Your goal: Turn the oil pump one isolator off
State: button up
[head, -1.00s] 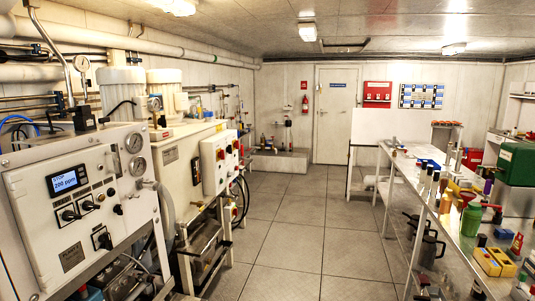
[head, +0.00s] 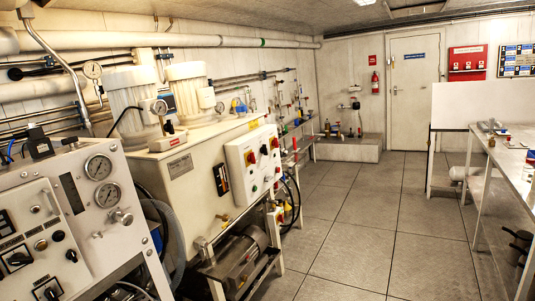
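A white control box (head: 252,163) is fixed to the front of a cream tank unit (head: 178,180) left of centre. Two red-and-yellow rotary isolator switches show on it, a left one (head: 250,157) and a right one (head: 274,143). Small coloured buttons sit below them. The labels are too small to read, so I cannot tell which switch is oil pump one or how each is set. My gripper is not in view.
A white gauge panel (head: 70,225) with knobs stands close at the lower left. A motor (head: 235,262) sits low under the tank. Grey tiled floor (head: 360,215) is clear through the middle. A bench (head: 510,160) runs along the right, and a door (head: 413,90) is at the back.

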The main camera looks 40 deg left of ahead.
aim_at(251, 157)
jog(key=u, duration=0.4)
jog(key=i, duration=1.1)
jog(key=u, duration=0.65)
jog(key=k, duration=0.8)
jog(key=u, duration=0.05)
jog(key=i, duration=1.35)
jog(key=z, duration=1.05)
jog(key=i, duration=1.25)
jog(key=u, duration=0.15)
